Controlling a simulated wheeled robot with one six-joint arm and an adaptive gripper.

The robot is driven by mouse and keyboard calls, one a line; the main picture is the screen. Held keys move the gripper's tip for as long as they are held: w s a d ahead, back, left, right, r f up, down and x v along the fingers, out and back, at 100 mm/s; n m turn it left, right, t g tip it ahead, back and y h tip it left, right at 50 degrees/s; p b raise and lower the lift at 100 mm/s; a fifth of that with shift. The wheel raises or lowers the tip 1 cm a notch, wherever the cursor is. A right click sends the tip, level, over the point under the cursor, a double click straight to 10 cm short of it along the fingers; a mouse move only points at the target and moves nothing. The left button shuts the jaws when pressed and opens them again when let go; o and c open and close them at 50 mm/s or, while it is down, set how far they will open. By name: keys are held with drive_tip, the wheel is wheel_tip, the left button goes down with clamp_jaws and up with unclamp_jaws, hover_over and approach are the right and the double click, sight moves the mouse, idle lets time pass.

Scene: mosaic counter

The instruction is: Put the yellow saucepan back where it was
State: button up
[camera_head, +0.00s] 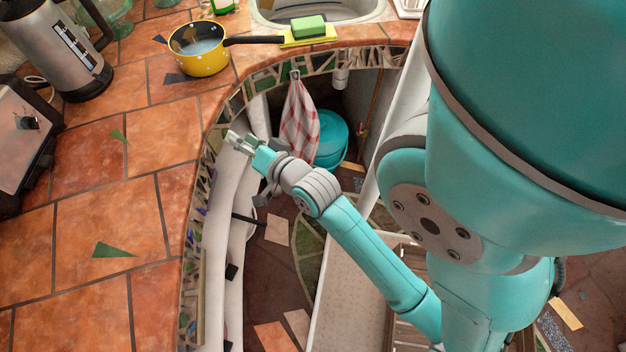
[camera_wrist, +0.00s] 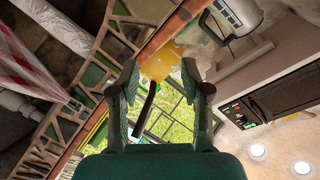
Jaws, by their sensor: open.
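The yellow saucepan (camera_head: 200,64) stands upright on the tiled counter, near the inner edge by the sink. It has something pale bluish inside. Its black handle points right, its end close to a green and yellow sponge (camera_head: 308,27). In the wrist view the saucepan (camera_wrist: 163,63) shows beyond my fingers, its dark handle running down between them. My gripper (camera_head: 234,139) is open and empty. In the head view it is in front of the counter's mosaic edge, nearer than the saucepan and apart from it. My open fingers also show in the wrist view (camera_wrist: 160,78).
A steel kettle (camera_head: 62,45) and a toaster-like appliance (camera_head: 25,130) stand at the left. The sink (camera_head: 330,10) lies behind the sponge. A checked towel (camera_head: 299,115) hangs below the counter edge. The front counter tiles (camera_head: 100,215) are mostly clear, with small green shards.

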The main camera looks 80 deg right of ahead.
drive_tip(key=s+a+f+n+y, duration=0.2)
drive_tip(key=s+a+n, duration=0.25)
drive_tip(key=a, duration=0.25)
drive_tip(key=s+a+f+n+y, duration=0.2)
drive_tip(key=s+a+n, duration=0.25)
drive_tip(key=a, duration=0.35)
drive_tip(key=s+a+r+n+t+y, duration=0.1)
drive_tip(key=s+a+n+y, duration=0.3)
drive_tip(key=s, duration=0.7)
drive_tip(key=shift+a+r+n, duration=0.6)
drive_tip(key=shift+a+n, duration=0.35)
drive_tip(key=shift+n, duration=0.45)
drive_tip(key=shift+s, duration=0.1)
